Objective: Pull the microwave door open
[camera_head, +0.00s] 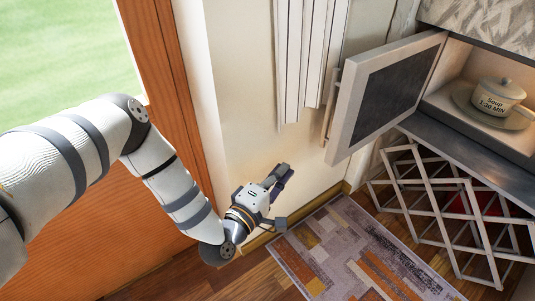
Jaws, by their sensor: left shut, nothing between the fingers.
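The microwave door (388,92) stands wide open, swung out to the left, with a dark window panel in a pale frame. Its handle (333,103) runs along the door's outer left edge. The lit cavity of the microwave (451,69) is exposed at the right. My left gripper (279,177) is shut and empty. It is below and left of the door in the picture, apart from the handle. My right gripper is not in view.
A lidded pot marked "Soup" (497,99) stands on a plate (467,97) inside the microwave. A lattice rack (446,205) is below the dark counter (463,154). A patterned rug (350,254) lies on the wood floor. Pale vertical slats (306,50) hang by the wall.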

